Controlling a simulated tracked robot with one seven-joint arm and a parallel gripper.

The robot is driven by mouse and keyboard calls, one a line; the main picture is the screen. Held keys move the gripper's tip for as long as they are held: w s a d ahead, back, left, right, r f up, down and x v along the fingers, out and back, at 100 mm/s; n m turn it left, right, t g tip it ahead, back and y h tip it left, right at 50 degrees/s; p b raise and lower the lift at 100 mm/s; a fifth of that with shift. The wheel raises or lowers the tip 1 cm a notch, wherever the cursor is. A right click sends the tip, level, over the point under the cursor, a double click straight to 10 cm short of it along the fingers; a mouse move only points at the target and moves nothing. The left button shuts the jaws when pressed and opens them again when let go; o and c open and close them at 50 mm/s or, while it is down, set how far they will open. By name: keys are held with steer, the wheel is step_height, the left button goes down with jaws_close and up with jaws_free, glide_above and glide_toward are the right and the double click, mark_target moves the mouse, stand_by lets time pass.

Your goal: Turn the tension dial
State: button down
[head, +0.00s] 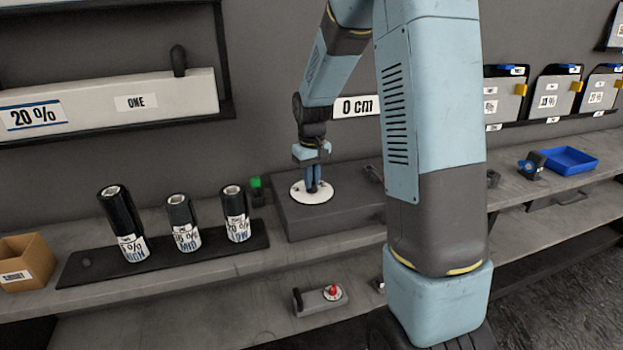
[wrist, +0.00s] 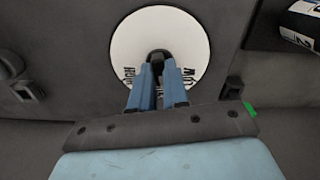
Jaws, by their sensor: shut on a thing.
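The tension dial is a white round disc with dark lettering (head: 300,193) on top of a dark grey box (head: 350,212) on the bench. It also shows in the wrist view (wrist: 128,40), with a dark knob at its centre. My gripper (head: 313,188) points straight down over the dial. Its blue fingers (wrist: 158,72) are shut on the dark knob, which they largely hide. Part of the lettering is hidden behind the fingers, so I cannot read the setting.
Several dark rolls (head: 183,225) stand on a black tray (head: 85,262) left of the box. A green button (head: 256,182) is beside the box. A small device with a red knob (head: 332,291) sits lower in front. A blue tray (head: 568,160) lies at right.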

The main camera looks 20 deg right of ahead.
steer(key=shift+m, duration=1.1)
steer(key=c, duration=1.1)
jaws_free()
step_height(320, 180, up, 14)
steer(key=shift+f, duration=0.15)
